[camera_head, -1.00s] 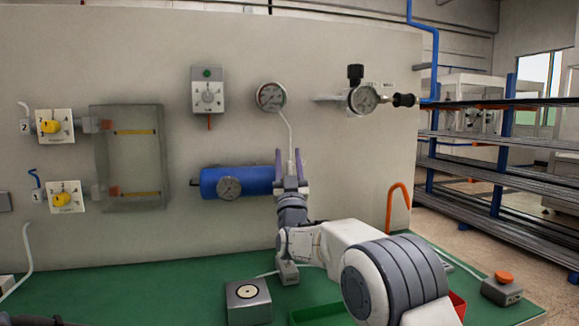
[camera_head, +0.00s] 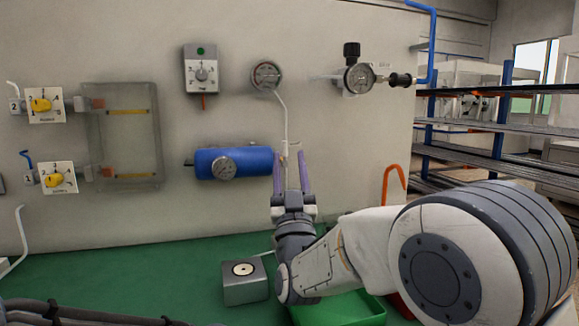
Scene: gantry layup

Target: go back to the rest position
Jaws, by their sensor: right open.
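My right gripper (camera_head: 291,172) is in the middle of the head view, fingers pointing up, open and apart. It is in front of the wall panel, just right of the blue cylinder (camera_head: 240,163) with its gauge. A thin pale tube from the round gauge (camera_head: 266,75) runs down behind the fingers; I cannot tell whether the gripper touches it. My right arm fills the lower right. My left gripper is not in view.
Two yellow valves (camera_head: 41,105) (camera_head: 57,180) and a clear box (camera_head: 125,136) are on the panel (camera_head: 330,125). On the green bench (camera_head: 130,285) are a grey button box (camera_head: 245,281) and a green tray (camera_head: 340,309). An orange hook (camera_head: 394,182) and shelving (camera_head: 490,125) stand right.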

